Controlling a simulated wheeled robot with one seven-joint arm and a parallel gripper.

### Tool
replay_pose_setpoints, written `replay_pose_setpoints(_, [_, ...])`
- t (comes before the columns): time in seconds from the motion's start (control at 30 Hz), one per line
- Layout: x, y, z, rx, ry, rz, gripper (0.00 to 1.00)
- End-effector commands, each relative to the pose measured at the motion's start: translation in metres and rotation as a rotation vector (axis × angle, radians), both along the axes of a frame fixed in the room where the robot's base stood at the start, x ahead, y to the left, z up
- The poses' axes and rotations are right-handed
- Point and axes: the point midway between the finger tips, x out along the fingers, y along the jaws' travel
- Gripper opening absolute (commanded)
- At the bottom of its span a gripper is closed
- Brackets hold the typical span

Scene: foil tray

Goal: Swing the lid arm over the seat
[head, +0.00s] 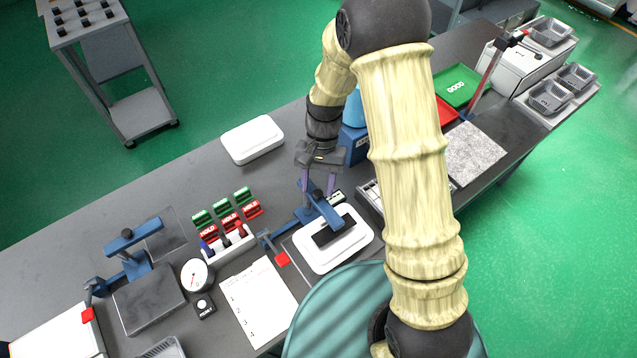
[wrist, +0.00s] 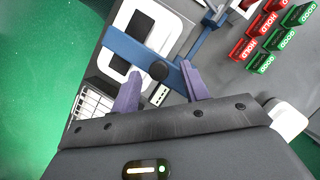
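The blue lid arm (head: 327,212) has a round black knob, which also shows in the wrist view (wrist: 158,71). In the head view its bar reaches over a white, rounded plate with a dark rectangular centre, apparently the seat (head: 310,254). The plate also shows in the wrist view (wrist: 128,17), partly covered by the blue bar. My gripper (head: 318,190) is above the knob end of the arm, with its purple fingers pointing down. In the wrist view my gripper (wrist: 160,80) is open, with the knob seen between its fingertips. Contact with the knob cannot be told.
Red and green label blocks (head: 230,212) and a pen holder (head: 229,243) stand left of the seat. A red-tipped lever (head: 282,259) lies close to its left edge. A white lidded box (head: 252,139) sits behind. Another blue arm fixture (head: 132,238) stands far left.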

Motion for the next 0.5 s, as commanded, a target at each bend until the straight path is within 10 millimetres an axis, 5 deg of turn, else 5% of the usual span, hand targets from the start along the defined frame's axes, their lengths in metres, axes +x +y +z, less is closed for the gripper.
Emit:
replay_pose_setpoints(0.3, [0.0,-0.001,0.001,-0.001,0.002,0.002,0.45])
replay_pose_setpoints(0.5, [0.009,-0.002,0.02,0.0,-0.002,0.001,0.45])
